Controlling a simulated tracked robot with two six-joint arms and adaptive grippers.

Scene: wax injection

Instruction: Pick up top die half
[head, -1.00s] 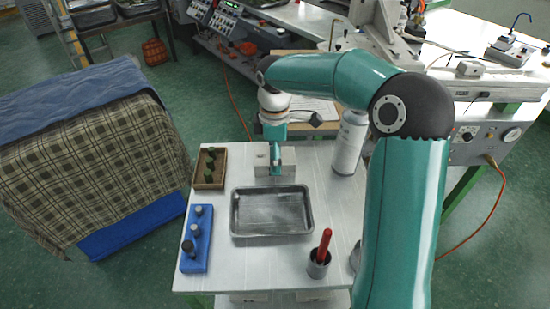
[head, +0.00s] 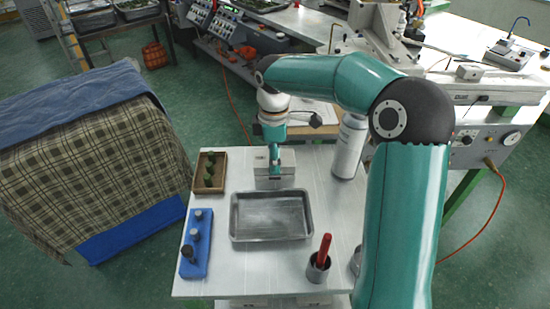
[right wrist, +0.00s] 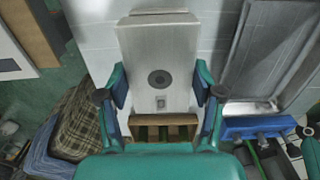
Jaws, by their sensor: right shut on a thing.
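The top die half is a grey metal block (head: 269,184) at the back of the white table in the head view. In the right wrist view the metal block (right wrist: 150,45) shows a dark round hole and a small square mark. My right gripper (right wrist: 160,88) is shut on it, one blue-padded fingertip at each side. In the head view my right gripper (head: 274,163) comes down on the block from above and partly covers it. Whether another half lies under the block is hidden. My left gripper is not in view.
A metal tray (head: 272,238) lies just in front of the block. A wooden box (head: 203,187) and blue holder (head: 187,268) stand left. A white bottle (head: 349,150) stands close right, and a cup (head: 317,270) with a red handle stands at front right.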

